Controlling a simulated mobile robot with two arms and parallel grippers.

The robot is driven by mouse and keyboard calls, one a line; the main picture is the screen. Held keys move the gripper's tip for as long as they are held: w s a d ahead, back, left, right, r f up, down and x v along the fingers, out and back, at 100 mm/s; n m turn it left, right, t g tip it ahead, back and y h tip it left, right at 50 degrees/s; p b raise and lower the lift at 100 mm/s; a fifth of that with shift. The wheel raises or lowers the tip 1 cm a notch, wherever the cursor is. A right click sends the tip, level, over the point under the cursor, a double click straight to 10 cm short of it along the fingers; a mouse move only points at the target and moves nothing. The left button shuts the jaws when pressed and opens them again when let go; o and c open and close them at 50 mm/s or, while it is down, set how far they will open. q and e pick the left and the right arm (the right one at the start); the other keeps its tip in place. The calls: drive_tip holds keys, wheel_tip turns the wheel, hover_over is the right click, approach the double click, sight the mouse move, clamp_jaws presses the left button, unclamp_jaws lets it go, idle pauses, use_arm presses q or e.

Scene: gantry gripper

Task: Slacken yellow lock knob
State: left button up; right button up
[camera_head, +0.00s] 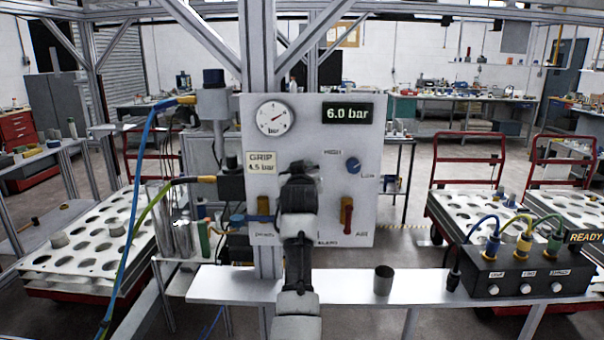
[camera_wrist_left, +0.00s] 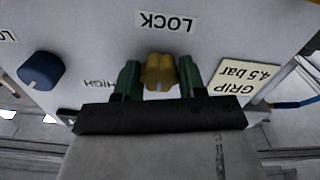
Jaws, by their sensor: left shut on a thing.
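The yellow lock knob (camera_wrist_left: 158,70), lobed, sits on the white panel (camera_head: 345,130) by the LOCK label (camera_wrist_left: 167,22) in the left wrist view. My left gripper (camera_wrist_left: 160,82) has its green fingers on either side of the knob and is shut on it. In the head view my left gripper (camera_head: 299,180) is in front of the panel and hides the knob. The round gauge (camera_head: 273,118) and the 6.0 bar display (camera_head: 347,112) are above it. My right gripper is in neither view.
A GRIP 4.5 bar label (camera_head: 262,162) is left of my gripper. A blue knob (camera_head: 353,165) and a red lever (camera_head: 347,214) are to its right.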

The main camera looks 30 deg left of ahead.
use_arm(q)
drive_tip(key=shift+f, duration=0.15)
drive_tip(key=o, duration=0.9)
drive_tip(key=b+v, duration=0.2)
drive_tip(key=v, duration=0.8)
drive_tip(key=shift+s+d+b, duration=0.2)
drive_tip(key=shift+s+b, duration=0.1)
drive_tip(key=shift+s, duration=0.05)
